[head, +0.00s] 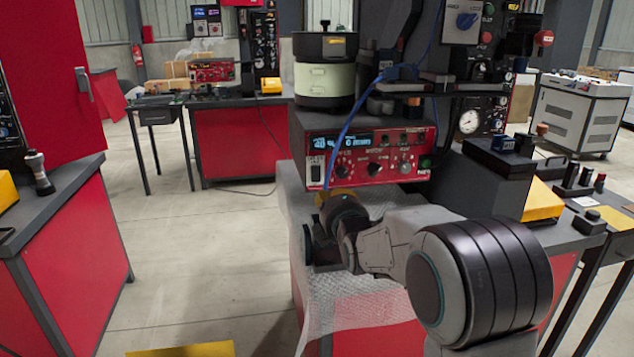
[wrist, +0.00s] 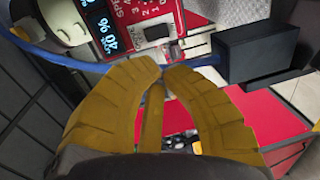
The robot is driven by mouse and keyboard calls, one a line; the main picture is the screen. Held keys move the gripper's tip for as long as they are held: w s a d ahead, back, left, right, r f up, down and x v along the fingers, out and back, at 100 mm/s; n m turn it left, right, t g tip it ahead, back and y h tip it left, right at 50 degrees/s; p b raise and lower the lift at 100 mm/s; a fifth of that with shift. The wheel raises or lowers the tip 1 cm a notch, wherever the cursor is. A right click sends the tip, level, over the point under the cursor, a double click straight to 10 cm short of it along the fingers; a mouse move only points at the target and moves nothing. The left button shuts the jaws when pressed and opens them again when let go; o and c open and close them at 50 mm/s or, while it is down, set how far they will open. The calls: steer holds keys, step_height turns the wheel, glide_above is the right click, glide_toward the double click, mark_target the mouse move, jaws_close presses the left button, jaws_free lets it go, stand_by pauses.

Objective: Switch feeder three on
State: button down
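A red control panel (head: 345,185) with a lit blue display, knobs and buttons is on the front of the dark feeder base, below a pale green bowl (head: 324,80). A black and white rocker switch (head: 316,172) sits at the panel's left end; its position is too small to tell. The wrist view shows the display (wrist: 100,22) reading 40 % and a black control (wrist: 157,32) near the fingertips. In the head view my gripper (head: 335,195) is just below the panel's left part. No feeder number is readable.
A blue cable (head: 352,122) hangs across the panel. Clear wrap (head: 345,285) covers the red cabinet below. A dark box (wrist: 262,52) stands beside the panel in the wrist view. Other benches stand left and behind; the floor at left is clear.

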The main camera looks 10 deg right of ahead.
mark_target(316, 177)
steer(key=shift+w, duration=0.1)
steer(key=w, duration=0.4)
steer(key=w+f+p, duration=0.1)
steer(key=w, duration=0.4)
steer(key=w+p, duration=0.1)
steer(key=w, duration=0.3)
steer(key=shift+w+f, duration=0.3)
steer(key=shift+f, duration=0.05)
